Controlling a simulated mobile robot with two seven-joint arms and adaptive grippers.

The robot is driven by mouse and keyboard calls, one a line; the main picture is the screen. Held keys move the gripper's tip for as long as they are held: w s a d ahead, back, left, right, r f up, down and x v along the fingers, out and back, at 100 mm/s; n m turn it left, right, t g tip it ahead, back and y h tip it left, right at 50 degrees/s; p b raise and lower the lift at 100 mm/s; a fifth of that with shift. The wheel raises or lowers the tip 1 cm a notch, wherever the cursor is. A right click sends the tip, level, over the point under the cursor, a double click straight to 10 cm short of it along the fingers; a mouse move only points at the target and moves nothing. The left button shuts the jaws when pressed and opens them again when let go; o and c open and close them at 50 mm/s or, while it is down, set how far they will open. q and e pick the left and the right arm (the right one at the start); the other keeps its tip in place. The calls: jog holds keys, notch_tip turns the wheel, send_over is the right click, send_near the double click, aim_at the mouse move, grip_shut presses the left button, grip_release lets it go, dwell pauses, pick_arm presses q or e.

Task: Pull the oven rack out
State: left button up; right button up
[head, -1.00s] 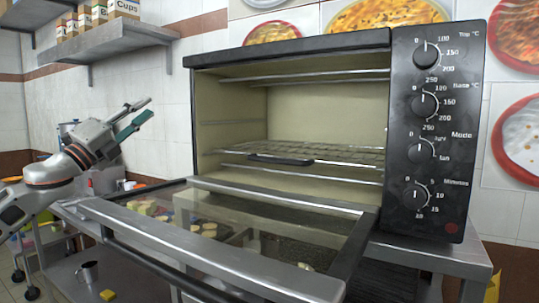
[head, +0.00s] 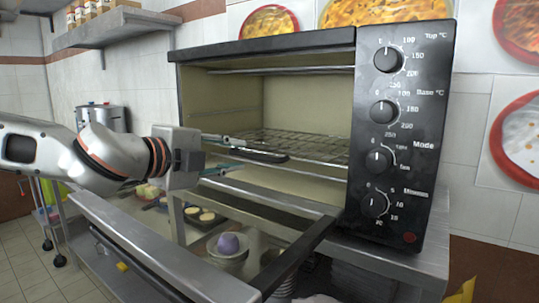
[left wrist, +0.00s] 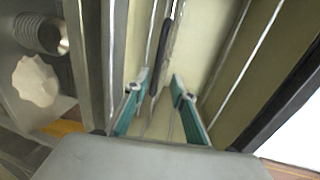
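The wire oven rack (head: 305,143) sits inside the open oven (head: 262,45), with a black handle (head: 262,156) at its front edge. My left gripper (head: 232,154) reaches in from the left over the lowered oven door (head: 150,248), with its fingertips close to the handle. In the left wrist view its teal fingers (left wrist: 162,78) are apart, and the dark handle (left wrist: 162,45) shows edge-on between them. I see no clear contact with either finger. My right gripper is in neither view.
The oven's knob panel (head: 398,130) stands right of the opening. Below the glass door lie small food pieces (head: 207,216) and a bowl with a purple item (head: 228,243). A metal shelf (head: 115,25) hangs at the upper left.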

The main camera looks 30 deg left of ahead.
aim_at(252, 157)
pick_arm(q)
jog(key=shift+f, duration=0.3)
jog(key=shift+w+f, duration=0.1)
jog(key=shift+w, duration=0.05)
jog(key=b+x, duration=0.1)
jog(key=x, duration=0.4)
jog(key=shift+f, duration=0.1)
jog(key=shift+x, duration=1.05)
grip_shut()
